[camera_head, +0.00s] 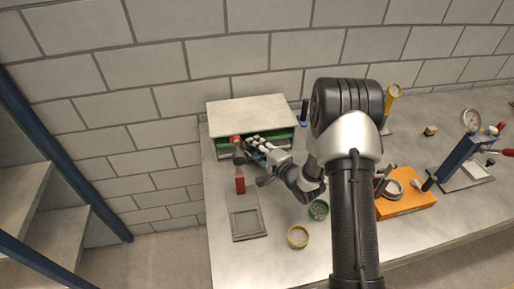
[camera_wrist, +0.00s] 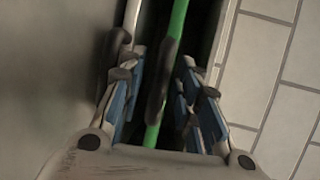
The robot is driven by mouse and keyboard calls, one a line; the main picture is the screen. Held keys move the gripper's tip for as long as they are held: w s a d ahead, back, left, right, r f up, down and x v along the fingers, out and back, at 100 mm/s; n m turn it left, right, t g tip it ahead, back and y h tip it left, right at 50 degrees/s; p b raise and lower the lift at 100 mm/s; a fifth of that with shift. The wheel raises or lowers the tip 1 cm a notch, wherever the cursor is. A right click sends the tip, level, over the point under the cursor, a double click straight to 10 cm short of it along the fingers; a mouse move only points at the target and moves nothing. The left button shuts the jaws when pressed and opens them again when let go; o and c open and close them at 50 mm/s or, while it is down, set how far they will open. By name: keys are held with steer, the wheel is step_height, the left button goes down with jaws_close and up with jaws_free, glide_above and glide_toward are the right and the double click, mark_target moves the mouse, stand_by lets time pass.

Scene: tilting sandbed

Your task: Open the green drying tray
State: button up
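The green drying tray shows as a green front edge (camera_head: 224,142) under the pale top of a low cabinet (camera_head: 248,112) at the back left. In the wrist view, the green edge (camera_wrist: 177,35) runs lengthwise between my fingers, with a dark handle (camera_wrist: 160,82) on it. My gripper (camera_head: 257,144) is at the cabinet's front. In the wrist view my gripper (camera_wrist: 165,95) is open, with fingers apart on either side of the green edge and handle. I see gaps beside the handle and cannot tell whether either finger touches it. A pale rod with a dark handle lies outside the left finger.
A green ring (camera_head: 318,210), a yellow ring (camera_head: 298,237) and an orange block (camera_head: 412,203) are on the table. A blue gauge stand (camera_head: 456,158) is at the right. A brick wall is behind.

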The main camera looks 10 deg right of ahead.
jaws_close()
steer(key=shift+s+f, duration=0.1)
steer(key=shift+f, duration=0.05)
